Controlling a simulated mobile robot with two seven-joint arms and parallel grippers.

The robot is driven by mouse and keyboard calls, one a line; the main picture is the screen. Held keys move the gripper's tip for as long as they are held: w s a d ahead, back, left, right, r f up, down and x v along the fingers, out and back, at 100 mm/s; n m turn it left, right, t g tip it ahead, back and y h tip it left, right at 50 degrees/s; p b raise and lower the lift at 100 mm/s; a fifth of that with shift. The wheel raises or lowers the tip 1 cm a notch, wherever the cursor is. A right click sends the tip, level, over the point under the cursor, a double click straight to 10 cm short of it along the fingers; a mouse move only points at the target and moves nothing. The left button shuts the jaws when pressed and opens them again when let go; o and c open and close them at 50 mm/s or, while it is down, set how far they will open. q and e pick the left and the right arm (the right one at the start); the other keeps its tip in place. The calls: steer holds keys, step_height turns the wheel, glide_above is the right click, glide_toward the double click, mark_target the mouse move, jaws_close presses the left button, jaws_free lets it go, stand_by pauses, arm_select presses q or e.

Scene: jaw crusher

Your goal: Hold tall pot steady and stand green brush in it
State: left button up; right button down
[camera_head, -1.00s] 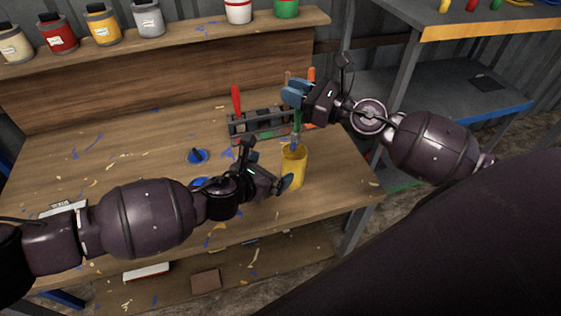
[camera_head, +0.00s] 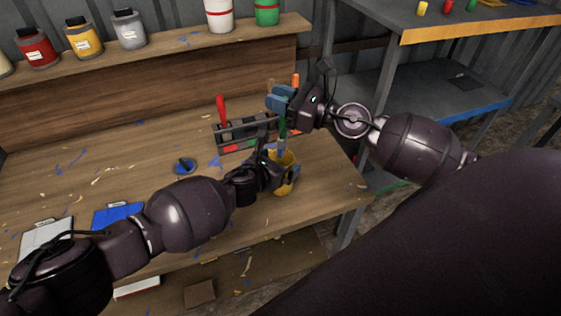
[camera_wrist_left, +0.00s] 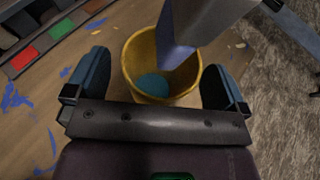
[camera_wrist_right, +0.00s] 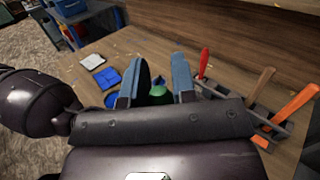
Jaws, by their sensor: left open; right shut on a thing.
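The tall yellow pot (camera_head: 287,184) stands near the bench's right front edge. My left gripper (camera_head: 280,174) is open, its fingers on either side of the pot; in the left wrist view the pot (camera_wrist_left: 134,64) sits between them, with gaps showing. Blue shows inside its bottom. My right gripper (camera_head: 278,98) is shut on the green brush (camera_wrist_right: 160,92), above the pot. The brush's lower part (camera_head: 282,144) points down at the pot mouth; in the left wrist view it overlaps the mouth. I cannot tell how far it reaches inside.
A tool rack (camera_head: 240,134) with red- and orange-handled tools stands just behind the pot. A blue round object (camera_head: 185,166), a blue pad (camera_head: 117,215) and a grey pad (camera_head: 47,238) lie left. Paint jars (camera_head: 82,38) line the back shelf.

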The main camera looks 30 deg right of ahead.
arm_select(q)
steer(key=shift+w+d+f, duration=0.15)
steer(key=shift+d+f, duration=0.1)
steer(key=shift+d, duration=0.25)
steer(key=c, duration=1)
steer(key=shift+c, duration=0.2)
stand_by(0.9)
